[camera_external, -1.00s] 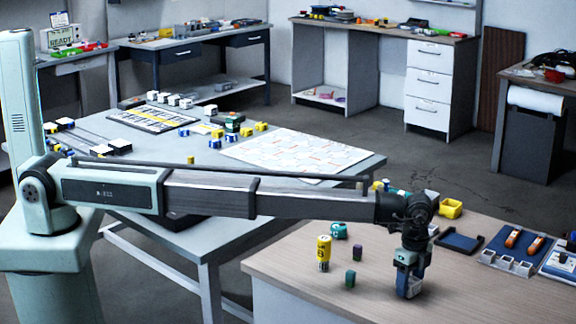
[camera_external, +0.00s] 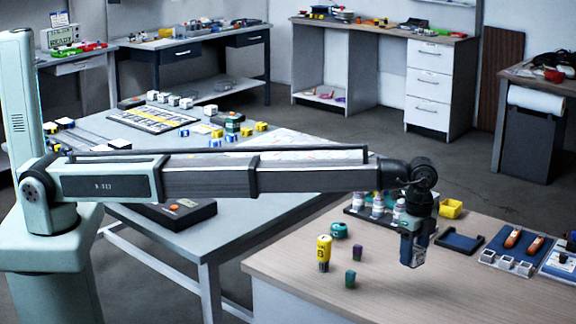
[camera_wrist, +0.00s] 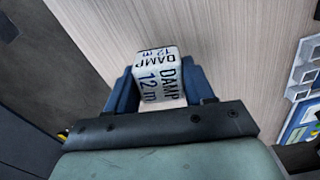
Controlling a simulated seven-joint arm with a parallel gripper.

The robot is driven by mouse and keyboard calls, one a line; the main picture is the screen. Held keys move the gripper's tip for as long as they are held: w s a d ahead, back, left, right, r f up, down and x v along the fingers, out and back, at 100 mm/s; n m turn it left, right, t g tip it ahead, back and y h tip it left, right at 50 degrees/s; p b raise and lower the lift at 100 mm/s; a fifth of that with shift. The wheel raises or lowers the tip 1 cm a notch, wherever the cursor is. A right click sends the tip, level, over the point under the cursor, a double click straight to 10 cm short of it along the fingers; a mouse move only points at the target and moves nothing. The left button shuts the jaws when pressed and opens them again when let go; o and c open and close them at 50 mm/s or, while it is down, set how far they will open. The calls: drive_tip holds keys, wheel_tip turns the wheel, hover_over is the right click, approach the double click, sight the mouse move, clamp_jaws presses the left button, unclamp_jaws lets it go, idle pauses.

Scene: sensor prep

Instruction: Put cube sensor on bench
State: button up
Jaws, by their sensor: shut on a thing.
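The cube sensor (camera_wrist: 162,82) is a small white block with dark lettering, including "DAMP" and "12 m", in the wrist view. My gripper (camera_wrist: 160,90) is shut on it, with a blue finger on each side. In the external view my gripper (camera_external: 412,258) points down and hangs above the wood-topped table (camera_external: 470,295) at the lower right, with the cube largely hidden between the fingers. A grey table (camera_external: 300,203) stands to the left, behind my arm; I cannot tell which surface is the bench.
On the wood top stand a yellow cylinder (camera_external: 324,252), a teal round piece (camera_external: 340,230), small green and purple blocks (camera_external: 357,253), a rack of bottles (camera_external: 378,205), a yellow bin (camera_external: 451,208) and a dark blue tray (camera_external: 459,242). The front right of the top is clear.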

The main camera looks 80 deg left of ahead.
sight(415, 248)
wheel_tip(415, 248, up, 10)
drive_tip(key=shift+f, duration=0.1)
drive_tip(key=shift+w+a+r, duration=0.1)
drive_tip(key=shift+a+r, duration=0.1)
drive_tip(key=shift+a, duration=0.4)
drive_tip(key=s+a+n, duration=0.2)
drive_tip(key=a+n, duration=0.2)
drive_tip(key=a, duration=1.8)
drive_tip(key=s+a+n, duration=0.2)
drive_tip(key=a+n, duration=0.1)
drive_tip(key=a, duration=1.9)
drive_tip(key=s+a+n, duration=0.2)
drive_tip(key=s+a, duration=0.2)
drive_tip(key=a, duration=0.4)
drive_tip(key=s+a+n, duration=0.1)
drive_tip(key=s+a, duration=0.2)
drive_tip(key=a, duration=0.6)
drive_tip(key=s+a+n, duration=0.5)
drive_tip(key=s+a, duration=1.5)
drive_tip(key=s, duration=0.4)
drive_tip(key=s+a+n, duration=0.5)
drive_tip(key=s+a, duration=1.4)
drive_tip(key=s, duration=0.4)
drive_tip(key=shift+s+a+f, duration=0.1)
drive_tip(key=shift+s+f, duration=0.05)
drive_tip(key=shift+f, duration=3.65)
drive_tip(key=shift+s+a+f, duration=0.1)
drive_tip(key=shift+s+f, duration=0.05)
drive_tip(key=shift+f, duration=3.6)
